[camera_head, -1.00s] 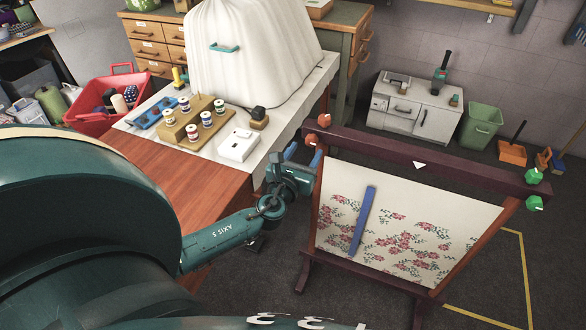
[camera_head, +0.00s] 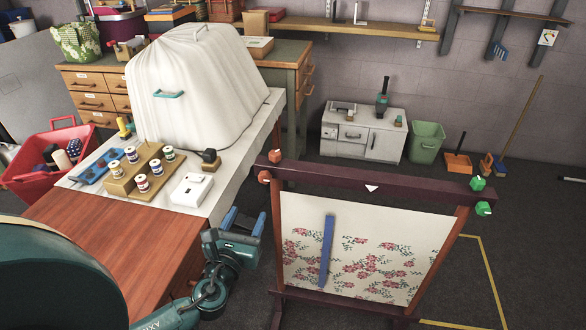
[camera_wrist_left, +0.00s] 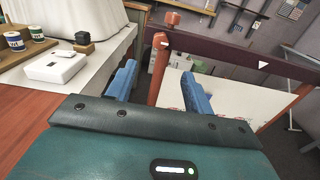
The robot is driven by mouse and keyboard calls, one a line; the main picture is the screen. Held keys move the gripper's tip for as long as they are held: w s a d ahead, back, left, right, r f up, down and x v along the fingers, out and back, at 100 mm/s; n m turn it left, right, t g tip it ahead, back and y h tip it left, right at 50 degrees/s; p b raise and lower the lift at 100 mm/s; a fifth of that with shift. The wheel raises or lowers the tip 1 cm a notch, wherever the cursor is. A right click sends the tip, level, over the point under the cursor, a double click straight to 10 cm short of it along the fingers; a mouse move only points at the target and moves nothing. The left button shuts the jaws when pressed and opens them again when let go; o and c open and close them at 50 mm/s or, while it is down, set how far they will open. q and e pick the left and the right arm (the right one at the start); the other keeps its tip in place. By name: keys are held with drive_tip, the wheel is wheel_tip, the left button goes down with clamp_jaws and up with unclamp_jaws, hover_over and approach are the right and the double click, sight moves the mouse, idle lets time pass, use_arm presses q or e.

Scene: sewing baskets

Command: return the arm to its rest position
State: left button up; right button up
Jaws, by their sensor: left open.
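My left gripper (camera_head: 244,222) is in the lower middle of the head view, between the table's right side and the embroidery frame. Its two blue fingers are apart and empty; in the left wrist view the open gripper (camera_wrist_left: 158,88) has the frame's left post (camera_wrist_left: 160,68) showing beyond the gap between the fingers. I cannot tell whether a finger touches the post. My left arm (camera_head: 205,298) comes in from the lower left. My right gripper is not in view.
The embroidery frame (camera_head: 370,187) with floral cloth (camera_head: 390,238) and a blue strip (camera_head: 327,250) stands close at the right. The table (camera_head: 95,230) holds spools (camera_head: 143,184), a white box (camera_head: 191,190) and a white-covered object (camera_head: 190,90). Dark floor lies open at far right.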

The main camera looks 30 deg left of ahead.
use_arm(q)
drive_tip(key=s+d+f+n+g+h+p, duration=0.1)
drive_tip(key=s+d+n, duration=0.3)
drive_tip(key=n, duration=0.6)
drive_tip(key=s+d+f+n+g+h+p, duration=0.1)
drive_tip(key=s+d+f+n+g+h, duration=0.2)
drive_tip(key=d+n, duration=0.5)
drive_tip(key=s+d+f+n+g+h+p, duration=0.1)
drive_tip(key=s+d+n, duration=0.5)
drive_tip(key=n, duration=0.6)
wheel_tip(320, 180, down, 4)
drive_tip(key=s+g+h, duration=0.1)
drive_tip(key=h, duration=0.1)
drive_tip(key=shift+r+g+h, duration=0.25)
drive_tip(key=shift+g+h, duration=0.05)
